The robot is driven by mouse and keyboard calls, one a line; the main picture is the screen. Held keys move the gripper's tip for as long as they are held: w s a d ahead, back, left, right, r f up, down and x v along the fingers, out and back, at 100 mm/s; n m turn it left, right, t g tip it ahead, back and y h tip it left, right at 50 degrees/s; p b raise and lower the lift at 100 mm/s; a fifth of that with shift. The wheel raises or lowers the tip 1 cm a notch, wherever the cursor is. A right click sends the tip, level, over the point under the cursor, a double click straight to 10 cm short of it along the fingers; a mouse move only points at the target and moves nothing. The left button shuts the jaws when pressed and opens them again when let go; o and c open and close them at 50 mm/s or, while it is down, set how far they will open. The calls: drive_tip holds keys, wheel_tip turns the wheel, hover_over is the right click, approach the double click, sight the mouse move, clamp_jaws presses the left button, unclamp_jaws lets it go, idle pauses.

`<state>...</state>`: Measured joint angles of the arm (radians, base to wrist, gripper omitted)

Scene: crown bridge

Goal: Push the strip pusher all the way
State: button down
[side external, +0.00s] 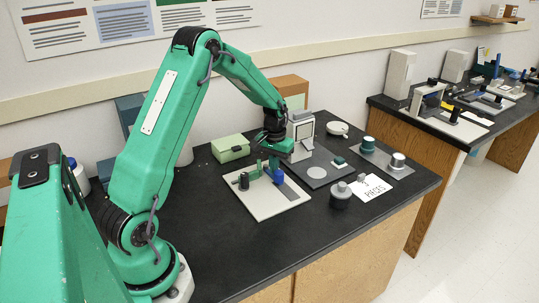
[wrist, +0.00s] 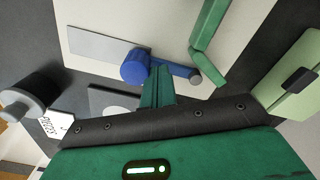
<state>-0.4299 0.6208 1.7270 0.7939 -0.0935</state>
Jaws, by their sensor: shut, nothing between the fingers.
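A dark cylinder (side external: 243,181) stands on the plate's left part. A green box (side external: 230,148) is behind the plate. A dark mat (side external: 318,172), a dark jar (side external: 340,197) and a white card (side external: 371,188) are to the right. The bench front is clear.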

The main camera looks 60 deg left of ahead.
sight(280, 173)
drive_tip(key=shift+d, duration=2.35)
drive_tip(key=shift+a, duration=0.15)
drive_tip(key=shift+a, duration=0.6)
drive_tip(key=shift+r, duration=3.5)
